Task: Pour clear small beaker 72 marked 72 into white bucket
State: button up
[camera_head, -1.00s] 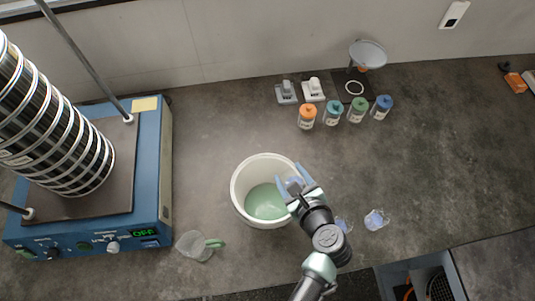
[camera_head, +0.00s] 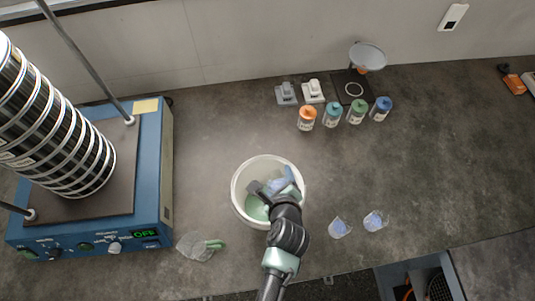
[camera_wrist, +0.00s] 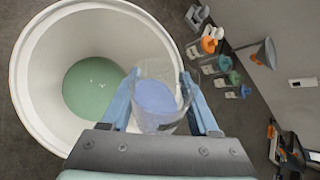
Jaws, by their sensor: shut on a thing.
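The white bucket (camera_head: 240,172) stands on the bench in front of my arm, with pale green material in its bottom. It also shows in the wrist view (camera_wrist: 22,75). My gripper (camera_wrist: 160,98) is shut on a clear small beaker (camera_wrist: 158,72), which has bluish contents. In the wrist view the beaker overlaps the bucket's right rim and stays between the two blue fingers. In the head view my gripper (camera_head: 276,188) is over the bucket opening and the beaker is mostly hidden. I cannot read its mark.
Two small clear beakers (camera_head: 338,228) (camera_head: 373,221) stand right of the bucket. A clear jug with a green handle (camera_head: 198,247) is at left, near the blue sieve shaker (camera_head: 165,180). Several capped jars (camera_head: 332,115) stand behind.

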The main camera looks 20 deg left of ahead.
jog(key=shift+a+r+n+h+p, duration=0.1)
jog(key=shift+r+n+h+p, duration=0.1)
jog(key=shift+n+h+p, duration=0.1)
dwell(0.4)
jog(key=shift+f+n+h+b, duration=0.3)
jog(key=shift+f+h+b, duration=0.2)
jog(key=shift+h, duration=0.2)
dwell(0.4)
jog(key=shift+d+r+n+t+h, duration=0.2)
jog(key=shift+r+n+t+h, duration=0.15)
jog(key=shift+h, duration=0.25)
dwell(1.0)
jog(key=shift+f+n+h+b, duration=0.5)
jog(key=shift+h+b, duration=0.2)
jog(key=shift+b, duration=0.45)
dwell(1.4)
jog(key=shift+w+d+r+n+t+h+b, duration=0.1)
jog(key=shift+d+r+n+t+h+b, duration=0.15)
jog(key=shift+t+h+b, duration=0.45)
dwell(1.4)
